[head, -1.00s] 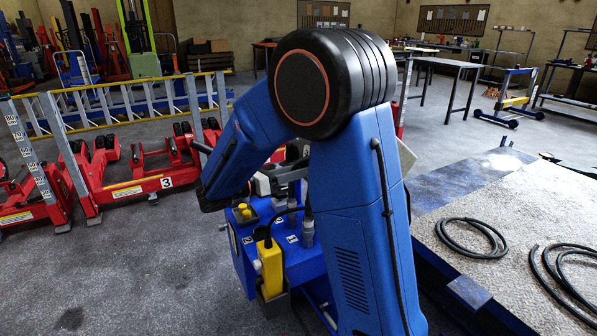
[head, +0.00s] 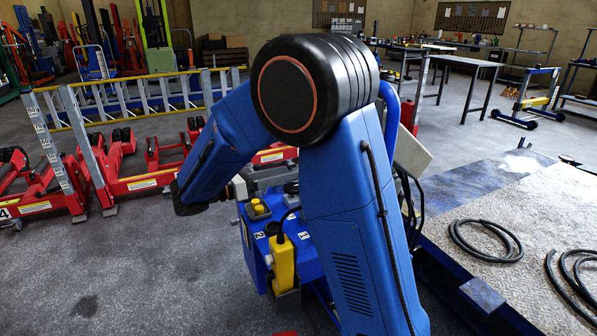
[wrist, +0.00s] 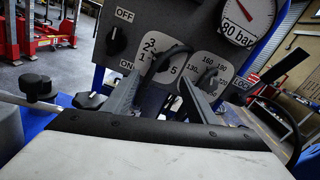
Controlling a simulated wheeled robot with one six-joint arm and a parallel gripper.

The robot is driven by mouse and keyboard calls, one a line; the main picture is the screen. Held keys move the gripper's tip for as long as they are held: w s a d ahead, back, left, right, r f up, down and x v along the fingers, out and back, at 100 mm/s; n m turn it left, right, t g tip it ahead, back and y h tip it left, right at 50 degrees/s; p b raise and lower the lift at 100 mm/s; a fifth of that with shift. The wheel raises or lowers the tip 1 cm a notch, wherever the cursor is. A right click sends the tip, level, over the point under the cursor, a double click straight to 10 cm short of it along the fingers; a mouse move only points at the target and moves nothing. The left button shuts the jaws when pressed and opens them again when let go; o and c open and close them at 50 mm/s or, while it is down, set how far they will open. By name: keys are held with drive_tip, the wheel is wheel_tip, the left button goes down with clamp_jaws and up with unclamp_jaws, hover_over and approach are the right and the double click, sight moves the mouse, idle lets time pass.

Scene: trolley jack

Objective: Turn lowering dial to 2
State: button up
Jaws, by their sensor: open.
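I cannot tell which dial is the lowering dial. The plate's knob is mostly hidden behind my gripper and a dark curved cable, so its setting cannot be read. My gripper (wrist: 163,82) is open, its two fingers reaching toward the lower edge of the plate. I cannot tell whether they touch anything. In the head view, the blue machine (head: 258,240) stands behind my arm, which hides much of it.
A black OFF/ON knob (wrist: 116,42) is left of the plate. A dial plate marked 130 to 190 (wrist: 205,72) and a bar gauge (wrist: 250,18) are to the right. A yellow box (head: 283,262) hangs on the machine. Open floor (head: 150,265) lies left.

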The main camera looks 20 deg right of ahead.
drive_tip(key=a, duration=0.8)
drive_tip(key=shift+s, duration=0.1)
